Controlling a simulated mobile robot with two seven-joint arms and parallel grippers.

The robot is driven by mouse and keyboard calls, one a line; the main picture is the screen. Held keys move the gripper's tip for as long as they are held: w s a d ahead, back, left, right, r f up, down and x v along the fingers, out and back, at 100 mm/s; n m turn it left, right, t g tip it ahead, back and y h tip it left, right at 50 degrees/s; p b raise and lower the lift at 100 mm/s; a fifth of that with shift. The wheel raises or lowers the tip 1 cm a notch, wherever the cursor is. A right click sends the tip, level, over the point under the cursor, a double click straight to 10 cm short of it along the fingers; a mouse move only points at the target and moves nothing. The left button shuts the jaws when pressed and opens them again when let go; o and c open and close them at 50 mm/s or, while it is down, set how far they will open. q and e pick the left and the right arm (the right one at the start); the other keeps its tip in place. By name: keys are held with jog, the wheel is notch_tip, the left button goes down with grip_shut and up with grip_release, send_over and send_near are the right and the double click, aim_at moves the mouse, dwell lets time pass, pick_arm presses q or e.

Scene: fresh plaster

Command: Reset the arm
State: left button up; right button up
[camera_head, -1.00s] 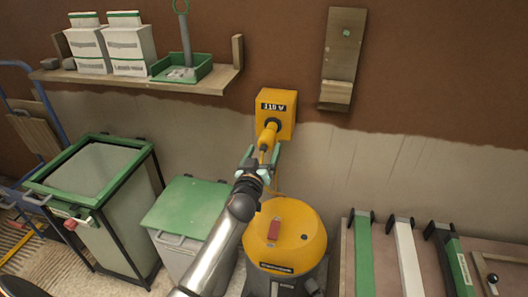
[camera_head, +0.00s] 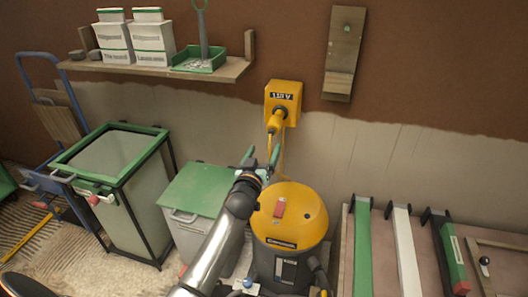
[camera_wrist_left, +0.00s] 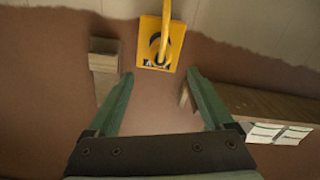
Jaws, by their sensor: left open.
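My left gripper (camera_head: 262,158) is open and empty in the head view, just below and left of the yellow 110 V socket box (camera_head: 283,101) on the wall. A yellow plug (camera_head: 276,123) sits at the front of the box, with its cable hanging down. In the left wrist view the two green fingers (camera_wrist_left: 158,95) are spread wide with nothing between them. The socket box (camera_wrist_left: 152,58) is beyond the fingertips there, apart from them, with the yellow plug and cable in front of it. My right gripper is not in view.
A yellow and grey vacuum (camera_head: 290,215) stands below the gripper. A shelf (camera_head: 150,67) holds white boxes and a green tray. A rack (camera_head: 345,235) with long green and white tools stands at right.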

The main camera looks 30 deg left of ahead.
pick_arm(q)
jog(key=shift+s, duration=0.15)
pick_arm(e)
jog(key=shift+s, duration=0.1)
pick_arm(q)
jog(key=shift+f, duration=0.1)
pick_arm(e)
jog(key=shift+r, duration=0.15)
